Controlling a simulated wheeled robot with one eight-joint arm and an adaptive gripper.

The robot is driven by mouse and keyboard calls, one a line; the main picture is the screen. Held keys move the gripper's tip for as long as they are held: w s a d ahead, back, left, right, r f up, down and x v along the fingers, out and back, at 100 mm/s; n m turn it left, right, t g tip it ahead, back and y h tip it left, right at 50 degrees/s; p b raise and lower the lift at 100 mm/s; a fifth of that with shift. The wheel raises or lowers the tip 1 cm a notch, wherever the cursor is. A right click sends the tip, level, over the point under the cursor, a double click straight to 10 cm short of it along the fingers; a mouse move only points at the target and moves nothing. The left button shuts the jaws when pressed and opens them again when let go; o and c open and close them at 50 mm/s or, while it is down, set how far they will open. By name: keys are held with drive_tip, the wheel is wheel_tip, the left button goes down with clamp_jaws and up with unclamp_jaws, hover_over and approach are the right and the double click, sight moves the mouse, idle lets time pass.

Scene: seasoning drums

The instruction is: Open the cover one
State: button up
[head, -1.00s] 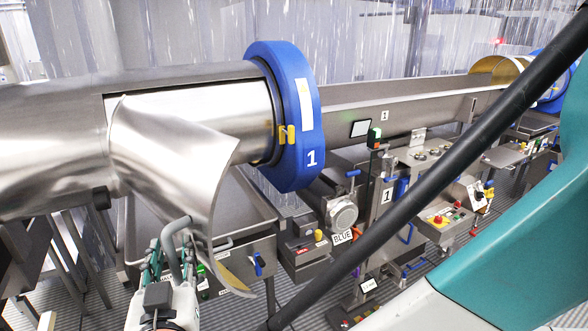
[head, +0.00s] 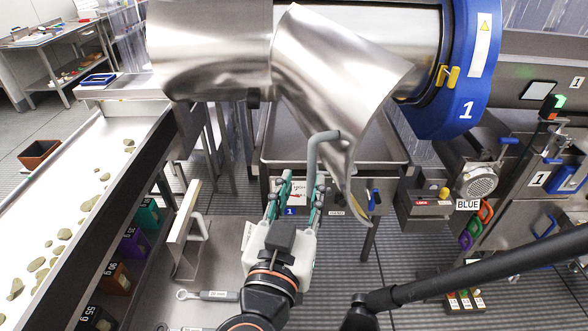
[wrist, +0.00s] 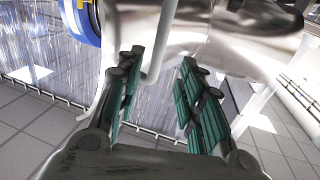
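Cover one (head: 325,75) is a curved shiny steel sheet on the drum marked 1. It stands swung out from the drum, with its lower edge hanging down. Its grey bent handle (head: 325,137) reaches down toward my gripper (head: 301,180), which is below the cover. In the wrist view the green-padded fingers of my gripper (wrist: 158,80) are spread apart. The handle (wrist: 159,45) comes down between them, closer to the left finger; I cannot tell if it touches.
A blue ring (head: 462,70) numbered 1 circles the drum at right. A steel tray (head: 285,150) stands below it. A white conveyor (head: 85,185) with scattered pieces runs at left. A control unit (head: 540,190) stands at right. Grey floor shows between them.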

drive_tip(key=shift+v, duration=1.9)
drive_tip(key=shift+s+d, duration=0.1)
drive_tip(key=shift+s, duration=0.05)
